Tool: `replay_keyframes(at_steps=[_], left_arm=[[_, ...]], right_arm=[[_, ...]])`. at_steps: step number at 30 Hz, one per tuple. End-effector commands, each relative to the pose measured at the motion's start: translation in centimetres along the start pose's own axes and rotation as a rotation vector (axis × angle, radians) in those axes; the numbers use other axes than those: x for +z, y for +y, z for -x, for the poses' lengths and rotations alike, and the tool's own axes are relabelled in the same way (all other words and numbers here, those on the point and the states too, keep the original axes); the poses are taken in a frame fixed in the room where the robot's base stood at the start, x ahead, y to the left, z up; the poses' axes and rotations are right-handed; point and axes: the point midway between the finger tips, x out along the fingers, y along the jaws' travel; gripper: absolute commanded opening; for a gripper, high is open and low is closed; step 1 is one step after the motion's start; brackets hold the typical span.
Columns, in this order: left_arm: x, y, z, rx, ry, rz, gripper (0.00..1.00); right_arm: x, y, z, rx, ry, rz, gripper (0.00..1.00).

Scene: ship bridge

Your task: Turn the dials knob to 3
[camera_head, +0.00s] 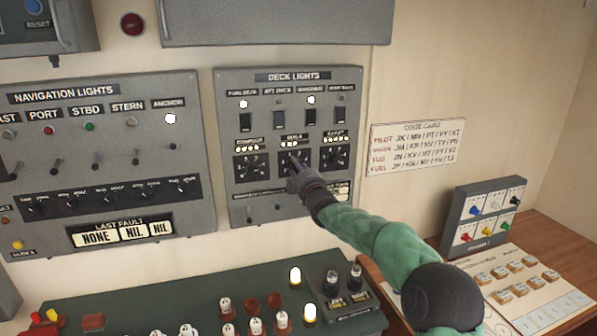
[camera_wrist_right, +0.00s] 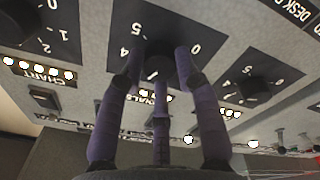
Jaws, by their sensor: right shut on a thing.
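The dials knob (camera_wrist_right: 158,58) is a dark round knob on a black dial plate (camera_wrist_right: 128,28), the middle of three on the deck lights panel (camera_head: 262,205). My right gripper (camera_wrist_right: 160,70) is shut on it, with purple fingers on both sides and a third finger below in the wrist view. In the head view my right gripper (camera_head: 297,172) reaches the middle dial from the lower right. Digits 0, 5 and 4 show around the knob. Its exact setting cannot be told. Its label and lamps are partly hidden by a finger. My left gripper is not in view.
The chart knob (camera_head: 335,157) sits close to the right and another knob (camera_head: 252,165) close to the left. Several switches (camera_head: 278,120) stand above. The navigation lights panel (camera_head: 100,225) is at left. A green console (camera_head: 150,315) with upright pieces lies below.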

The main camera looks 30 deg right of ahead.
Motion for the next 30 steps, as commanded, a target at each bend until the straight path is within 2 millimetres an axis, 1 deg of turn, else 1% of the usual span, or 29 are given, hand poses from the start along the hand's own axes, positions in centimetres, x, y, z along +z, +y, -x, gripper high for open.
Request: replay_keyframes(at_steps=[1,15,16,18,30], left_arm=[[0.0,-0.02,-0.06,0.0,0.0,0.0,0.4],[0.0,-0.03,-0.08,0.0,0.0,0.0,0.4],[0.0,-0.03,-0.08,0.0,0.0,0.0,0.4],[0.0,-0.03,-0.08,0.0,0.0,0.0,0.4],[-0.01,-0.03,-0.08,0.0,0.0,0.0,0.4]], right_arm=[[0.13,-0.26,0.0,-0.005,-0.002,0.008,0.01],[0.11,-0.27,-0.01,-0.006,-0.001,0.021,0.01],[0.11,-0.27,-0.01,-0.006,-0.001,0.02,0.39],[0.11,-0.26,-0.01,-0.006,-0.001,0.02,0.57],[0.02,-0.03,0.23,-0.002,0.0,0.02,0.57]])
